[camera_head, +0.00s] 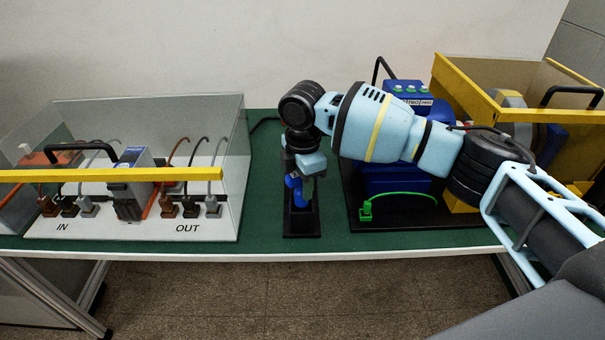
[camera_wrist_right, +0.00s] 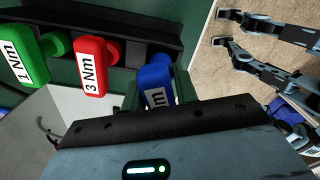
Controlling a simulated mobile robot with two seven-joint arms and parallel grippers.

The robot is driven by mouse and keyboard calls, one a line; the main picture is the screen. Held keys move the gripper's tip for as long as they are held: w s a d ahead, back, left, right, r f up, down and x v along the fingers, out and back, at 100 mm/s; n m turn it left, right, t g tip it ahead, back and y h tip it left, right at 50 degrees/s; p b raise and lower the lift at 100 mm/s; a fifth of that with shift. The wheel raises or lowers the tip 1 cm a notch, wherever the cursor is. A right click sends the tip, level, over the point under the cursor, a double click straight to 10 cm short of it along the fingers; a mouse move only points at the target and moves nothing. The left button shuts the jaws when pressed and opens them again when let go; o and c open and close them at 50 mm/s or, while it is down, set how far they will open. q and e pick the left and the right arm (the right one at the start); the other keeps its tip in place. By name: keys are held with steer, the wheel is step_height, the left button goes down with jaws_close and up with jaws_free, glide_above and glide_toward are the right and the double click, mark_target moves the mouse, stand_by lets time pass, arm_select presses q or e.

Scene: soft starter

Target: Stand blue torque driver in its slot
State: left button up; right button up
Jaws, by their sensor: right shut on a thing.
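My right gripper (camera_head: 304,176) points down over the black driver rack (camera_head: 302,222) in the middle of the table. It is shut on the blue torque driver (camera_head: 292,184). In the right wrist view the blue driver (camera_wrist_right: 156,82) has a white label partly hidden by the gripper body. It is at the end of the row, beside the red 3 Nm driver (camera_wrist_right: 92,68) and the green 1 Nm driver (camera_wrist_right: 32,62) at the rack (camera_wrist_right: 135,28). The driver's lower end and its slot are hidden, so I cannot tell whether it is seated. My left gripper is out of view.
A clear-walled box (camera_head: 240,135) with a yellow bar and cables stands on the left. On the right are a blue device (camera_head: 405,92) on a black base, a green cable (camera_head: 400,195) and a yellow box (camera_head: 480,85). Green mat (camera_head: 262,190) is free left of the rack.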

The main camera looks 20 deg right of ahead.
step_height(320, 180, down, 2)
steer(key=shift+f, duration=0.25)
stand_by(0.7)
steer(key=shift+f, duration=0.3)
steer(key=o, duration=1)
steer(key=shift+o, duration=0.2)
steer(key=shift+r, duration=3.9)
